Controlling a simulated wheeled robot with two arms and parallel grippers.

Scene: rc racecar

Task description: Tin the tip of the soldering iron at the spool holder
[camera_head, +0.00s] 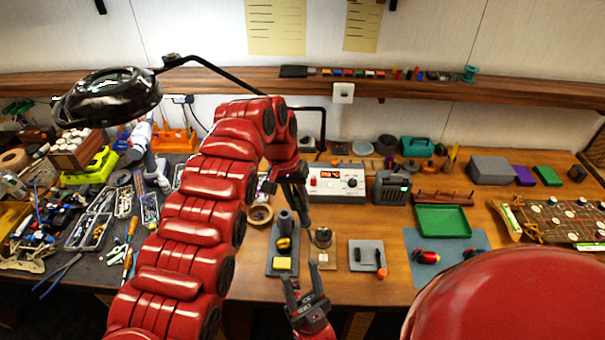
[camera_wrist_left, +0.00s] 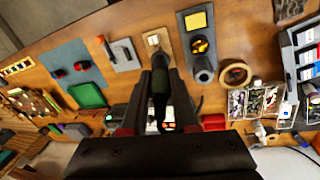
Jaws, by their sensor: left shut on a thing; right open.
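My left gripper (camera_head: 297,195) points down over the bench and is shut on a dark soldering iron (camera_wrist_left: 160,88), which lies between its fingers in the left wrist view. The iron's tip is too small to make out. The spool holder (camera_head: 323,258), a light base with a round metallic spool, stands just right of and in front of the gripper. It also shows beyond the iron in the left wrist view (camera_wrist_left: 154,38). Whether iron and spool touch cannot be told. My right gripper (camera_head: 306,297) is open and empty near the bench's front edge, fingers pointing up.
A dark iron stand (camera_head: 273,263) with brass wool and yellow sponge stands left of the spool holder. A white soldering station (camera_head: 338,190) is behind. A grey plate with an orange-tipped tool (camera_head: 366,258) lies right. A green tray (camera_head: 443,221) is farther right.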

